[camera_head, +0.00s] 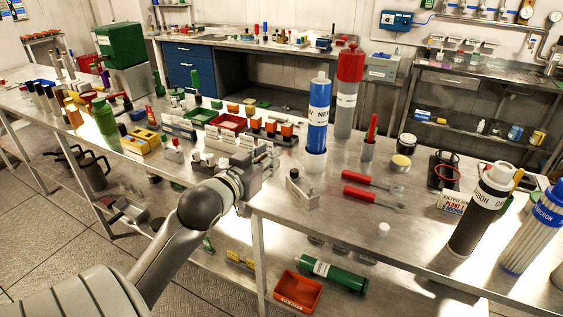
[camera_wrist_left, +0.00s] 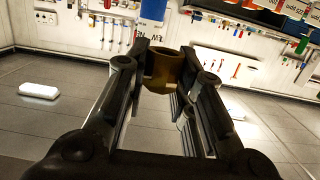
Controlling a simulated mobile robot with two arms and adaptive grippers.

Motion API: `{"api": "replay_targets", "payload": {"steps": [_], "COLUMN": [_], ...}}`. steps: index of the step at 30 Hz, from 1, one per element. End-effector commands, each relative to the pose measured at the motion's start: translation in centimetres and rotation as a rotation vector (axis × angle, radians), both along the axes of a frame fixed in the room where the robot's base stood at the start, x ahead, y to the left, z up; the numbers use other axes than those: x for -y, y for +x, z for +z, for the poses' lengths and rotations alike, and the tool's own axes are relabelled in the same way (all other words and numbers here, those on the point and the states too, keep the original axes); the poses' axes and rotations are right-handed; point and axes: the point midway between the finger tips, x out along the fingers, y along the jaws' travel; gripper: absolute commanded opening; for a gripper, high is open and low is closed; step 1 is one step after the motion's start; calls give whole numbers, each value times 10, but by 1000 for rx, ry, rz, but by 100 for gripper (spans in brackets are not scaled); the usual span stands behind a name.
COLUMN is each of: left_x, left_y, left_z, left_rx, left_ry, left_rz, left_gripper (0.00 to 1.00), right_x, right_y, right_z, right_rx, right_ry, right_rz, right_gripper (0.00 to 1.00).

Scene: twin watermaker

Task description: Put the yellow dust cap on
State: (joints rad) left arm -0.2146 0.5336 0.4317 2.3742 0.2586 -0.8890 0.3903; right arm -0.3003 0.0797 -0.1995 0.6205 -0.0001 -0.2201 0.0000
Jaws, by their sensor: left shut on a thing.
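My left gripper (camera_head: 266,160) is over the front edge of the near steel bench. In the left wrist view its fingers (camera_wrist_left: 164,72) are shut on a short, hollow, dark yellow-brown piece, which looks like the yellow dust cap (camera_wrist_left: 163,78). The cap is in shadow, and I cannot tell whether it touches anything else. In the head view the gripper hides it. A small metal block with an upright fitting (camera_head: 297,188) stands on the bench just right of the gripper. My right gripper is in neither view.
The near bench carries red-handled tools (camera_head: 362,193), a blue cylinder (camera_head: 318,115), a red-topped grey cylinder (camera_head: 346,100) and a black filter (camera_head: 478,215) at right. Red and green bins (camera_head: 228,122) stand behind the gripper. Bare steel (camera_head: 335,225) lies at the front right.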

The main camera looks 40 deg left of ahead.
Motion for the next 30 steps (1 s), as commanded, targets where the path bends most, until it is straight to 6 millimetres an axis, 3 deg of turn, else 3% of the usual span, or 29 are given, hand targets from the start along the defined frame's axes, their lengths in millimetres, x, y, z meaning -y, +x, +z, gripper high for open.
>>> {"api": "replay_targets", "payload": {"steps": [5, 13, 21, 30], "left_x": [-7, -19, 14, 50], "left_y": [-1, 40, 92, 120], "left_z": [5, -4, -27, -40], "left_rx": [2, 11, 3, -1], "left_ry": [-8, -34, -23, 0], "left_rz": [10, 58, 44, 10], "left_gripper": [16, 16, 16, 16], "right_x": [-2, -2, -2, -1], "right_y": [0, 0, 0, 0], "right_z": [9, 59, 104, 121], "right_rx": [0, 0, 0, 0], "right_ry": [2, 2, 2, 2], "right_rz": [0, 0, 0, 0], "right_gripper": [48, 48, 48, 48]}}
